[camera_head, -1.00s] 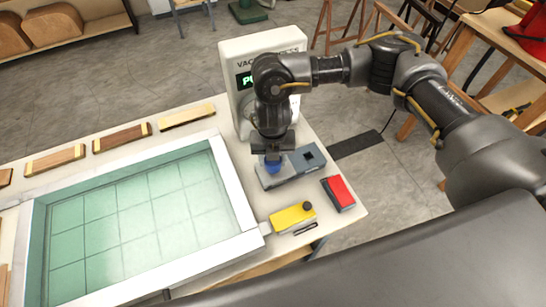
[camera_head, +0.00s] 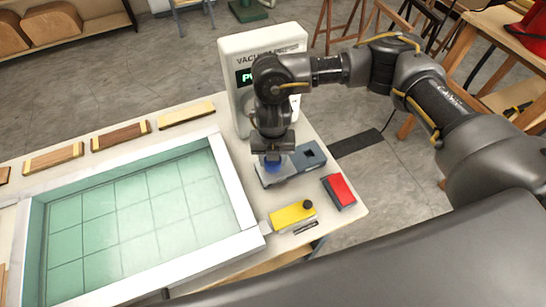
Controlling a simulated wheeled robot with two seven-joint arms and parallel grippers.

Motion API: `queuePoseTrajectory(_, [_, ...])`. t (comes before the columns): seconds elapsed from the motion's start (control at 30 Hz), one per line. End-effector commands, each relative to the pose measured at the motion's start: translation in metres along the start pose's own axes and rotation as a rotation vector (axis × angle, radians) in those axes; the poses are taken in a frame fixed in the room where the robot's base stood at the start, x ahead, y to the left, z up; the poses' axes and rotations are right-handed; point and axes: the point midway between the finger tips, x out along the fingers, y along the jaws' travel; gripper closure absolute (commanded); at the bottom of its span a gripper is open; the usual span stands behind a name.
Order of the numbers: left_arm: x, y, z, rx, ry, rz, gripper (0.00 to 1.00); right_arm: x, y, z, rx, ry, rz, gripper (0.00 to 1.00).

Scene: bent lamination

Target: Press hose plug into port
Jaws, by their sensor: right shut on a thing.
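My right gripper (camera_head: 272,153) points down over the grey block at the table's right side and is shut on the blue hose plug (camera_head: 272,166). The plug is right at the left part of the grey port block (camera_head: 284,180); the fingers hide the contact, so I cannot tell how deep it sits. A dark square opening (camera_head: 308,154) shows on the block's right part. The white vacuum press unit (camera_head: 236,47) with a lit green display stands behind my gripper, partly hidden by my arm. My left gripper is not in view.
A red-topped block (camera_head: 339,190) and a yellow box with a black knob (camera_head: 293,215) lie near the front right. A white-framed bag with a green grid (camera_head: 248,242) fills the left. Several wood strips (camera_head: 121,136) lie behind it.

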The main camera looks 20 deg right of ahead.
Motion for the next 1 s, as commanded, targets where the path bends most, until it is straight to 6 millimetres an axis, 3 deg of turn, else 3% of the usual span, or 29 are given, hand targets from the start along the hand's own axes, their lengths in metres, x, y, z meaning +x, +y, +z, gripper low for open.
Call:
queuePoseTrajectory(0.1, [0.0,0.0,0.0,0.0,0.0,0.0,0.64,0.0,0.0,0.0,0.0,0.0,0.0,0.8])
queuePoseTrajectory(0.13, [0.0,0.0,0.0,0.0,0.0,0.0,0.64,0.0,0.0,0.0,0.0,0.0,0.0,0.51])
queuePoseTrajectory(0.3, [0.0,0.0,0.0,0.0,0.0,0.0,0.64,0.0,0.0,0.0,0.0,0.0,0.0,0.3])
queuePoseTrajectory(0.67, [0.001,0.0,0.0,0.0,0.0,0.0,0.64,-0.007,0.001,0.001,-0.002,-0.003,0.002,0.3])
queuePoseTrajectory(1.0, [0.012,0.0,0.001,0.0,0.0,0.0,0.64,-0.068,0.0,0.002,-0.003,-0.006,0.002,0.3])
